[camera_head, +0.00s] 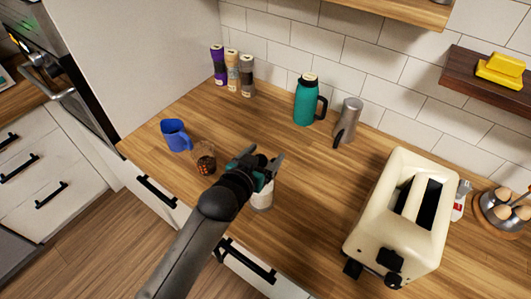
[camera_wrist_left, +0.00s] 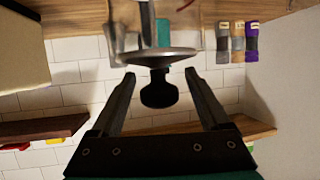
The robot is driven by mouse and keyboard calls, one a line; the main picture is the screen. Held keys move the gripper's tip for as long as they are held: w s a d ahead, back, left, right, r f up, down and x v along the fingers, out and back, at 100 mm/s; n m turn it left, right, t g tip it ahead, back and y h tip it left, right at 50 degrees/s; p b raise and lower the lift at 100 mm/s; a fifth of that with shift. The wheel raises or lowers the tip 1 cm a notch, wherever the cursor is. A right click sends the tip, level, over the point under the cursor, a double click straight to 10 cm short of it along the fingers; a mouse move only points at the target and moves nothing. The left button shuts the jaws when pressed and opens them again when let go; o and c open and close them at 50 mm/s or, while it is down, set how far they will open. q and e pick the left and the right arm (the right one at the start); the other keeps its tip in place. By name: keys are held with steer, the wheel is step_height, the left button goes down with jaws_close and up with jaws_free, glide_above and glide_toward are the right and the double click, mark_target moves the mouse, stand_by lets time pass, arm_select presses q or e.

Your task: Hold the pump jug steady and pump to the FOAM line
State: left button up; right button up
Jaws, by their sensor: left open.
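The pump jug (camera_head: 262,198), pale and see-through, stands on the wooden counter, mostly hidden beneath my left gripper (camera_head: 264,160) in the head view. In the left wrist view its metal lid (camera_wrist_left: 150,56) and black plunger knob (camera_wrist_left: 158,90) show. The left gripper's fingers (camera_wrist_left: 159,78) stand open on either side of the knob, with a gap visible on both sides. The FOAM line cannot be made out. My right gripper is not in view.
A glass of dark beans (camera_head: 205,163) and a blue pitcher (camera_head: 176,136) stand left of the jug. A teal flask (camera_head: 306,102) and a silver pot (camera_head: 347,122) stand behind. A cream toaster (camera_head: 385,225) stands right. The counter between them is clear.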

arm_select(q)
steer(key=shift+w+d+f, duration=0.15)
steer(key=shift+w, duration=0.15)
jaws_close()
stand_by(0.6)
stand_by(0.5)
stand_by(0.6)
steer(key=shift+c, duration=1.7)
jaws_free()
steer(key=o, duration=0.3)
